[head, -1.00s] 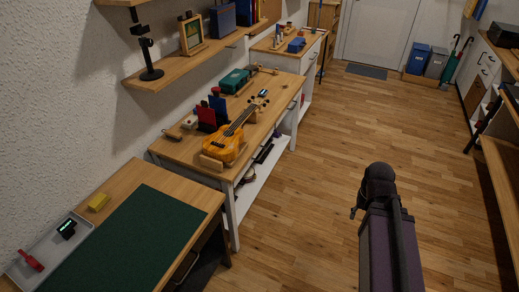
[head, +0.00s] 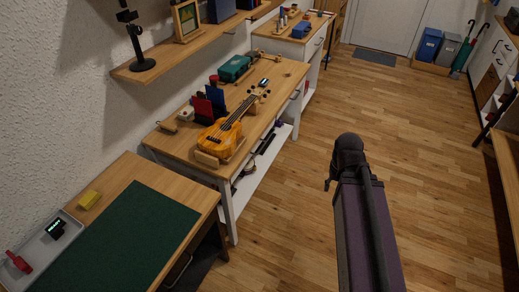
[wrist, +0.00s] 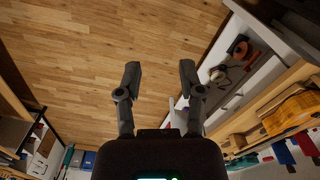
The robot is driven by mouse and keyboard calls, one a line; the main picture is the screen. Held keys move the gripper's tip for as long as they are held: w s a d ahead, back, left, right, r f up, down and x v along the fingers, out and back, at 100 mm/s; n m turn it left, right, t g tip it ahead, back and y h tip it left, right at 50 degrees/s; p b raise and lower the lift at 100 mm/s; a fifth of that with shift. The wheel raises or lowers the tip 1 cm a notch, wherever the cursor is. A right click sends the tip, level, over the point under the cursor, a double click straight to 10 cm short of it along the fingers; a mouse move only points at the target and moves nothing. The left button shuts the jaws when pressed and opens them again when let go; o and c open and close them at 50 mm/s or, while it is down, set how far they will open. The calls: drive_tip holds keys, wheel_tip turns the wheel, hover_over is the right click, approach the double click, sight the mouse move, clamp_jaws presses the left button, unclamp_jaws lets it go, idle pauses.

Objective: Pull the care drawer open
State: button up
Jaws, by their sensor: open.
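No drawer is labelled as the care drawer in these frames, so I cannot tell which it is. The ukulele table (head: 178,148) has a drawer front with a small handle (head: 279,122) on its aisle side. The nearer desk with a green mat (head: 135,240) has a curved handle (head: 179,268) at its front side, partly cut off. My gripper (wrist: 160,77) is open and empty in the wrist view, its two fingers apart over the floor. The ukulele table's side lies to its right there. In the head view my arm is over the floor, right of the tables.
A ukulele (head: 226,136) rests on the middle table, with a teal case (head: 236,68) behind it. The white lower shelf (head: 255,179) holds dark items. A grey tray (head: 42,255) lies on the near desk. The wooden floor (head: 300,190) between tables and arm is clear.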

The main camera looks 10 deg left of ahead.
drive_tip(key=shift+a, duration=0.1)
drive_tip(key=shift+w+f, duration=0.1)
drive_tip(key=shift+f, duration=0.05)
drive_tip(key=m+t+y+b, duration=0.45)
drive_tip(key=y+b, duration=1.05)
drive_tip(key=b, duration=2.5)
approach(261, 149)
drive_tip(key=s+d, duration=0.2)
drive_tip(key=d, duration=0.1)
drive_tip(key=shift+w+r+n+t, duration=0.15)
drive_tip(key=shift+r+n+t, duration=0.1)
drive_tip(key=shift+t, duration=0.2)
drive_tip(key=b+x, duration=0.1)
drive_tip(key=x, duration=0.6)
drive_tip(key=b+x, duration=0.1)
drive_tip(key=x, duration=0.5)
drive_tip(key=shift+a+f+b, duration=0.3)
